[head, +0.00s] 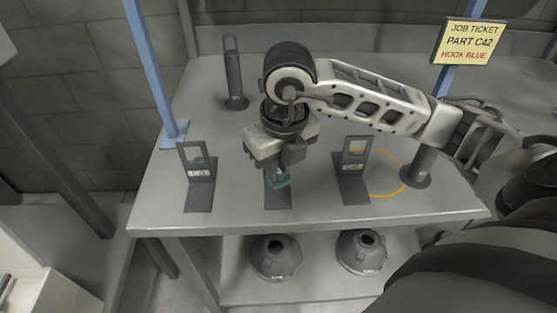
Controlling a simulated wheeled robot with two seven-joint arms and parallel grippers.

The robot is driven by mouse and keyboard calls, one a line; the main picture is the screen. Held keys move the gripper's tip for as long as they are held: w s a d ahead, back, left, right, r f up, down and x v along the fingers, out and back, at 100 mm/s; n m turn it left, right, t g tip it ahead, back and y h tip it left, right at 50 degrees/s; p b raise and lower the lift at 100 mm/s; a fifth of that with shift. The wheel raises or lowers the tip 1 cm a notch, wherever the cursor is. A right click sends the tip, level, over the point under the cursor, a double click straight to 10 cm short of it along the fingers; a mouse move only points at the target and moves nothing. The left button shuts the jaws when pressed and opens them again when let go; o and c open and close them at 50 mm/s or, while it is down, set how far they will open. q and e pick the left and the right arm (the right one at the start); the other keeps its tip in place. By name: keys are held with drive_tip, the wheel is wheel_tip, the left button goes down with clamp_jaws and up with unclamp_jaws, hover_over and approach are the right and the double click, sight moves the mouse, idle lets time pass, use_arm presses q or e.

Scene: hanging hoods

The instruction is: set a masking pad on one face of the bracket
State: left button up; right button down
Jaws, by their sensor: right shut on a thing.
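Three dark L-shaped brackets stand in a row on the grey table: a left one (199,190), a middle one (277,201) and a right one (353,185). The left and right ones each have an upright plate with an opening and a pale label. My left gripper is out of view.
Dark posts on round bases stand at the back left (234,76) and right (421,164). An orange ring (386,195) marks the table beside the right bracket. Blue uprights flank the table (491,217); a sign (467,41) reads "HOOK BLUE". Two grey hoods (276,258) sit below.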

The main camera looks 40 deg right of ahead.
wheel_tip(320, 180, down, 3)
drive_tip(key=shift+f+b, duration=0.1)
drive_tip(key=shift+b, duration=0.75)
drive_tip(key=shift+f+b, duration=0.6)
drive_tip(key=shift+f, duration=0.35)
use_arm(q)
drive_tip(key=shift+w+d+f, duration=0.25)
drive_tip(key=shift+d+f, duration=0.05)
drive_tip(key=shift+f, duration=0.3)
use_arm(e)
drive_tip(key=shift+f, duration=0.3)
use_arm(q)
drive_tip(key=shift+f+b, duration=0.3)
drive_tip(key=shift+b, duration=0.15)
use_arm(e)
drive_tip(key=shift+f, duration=0.15)
drive_tip(key=c, duration=1.3)
unclamp_jaws()
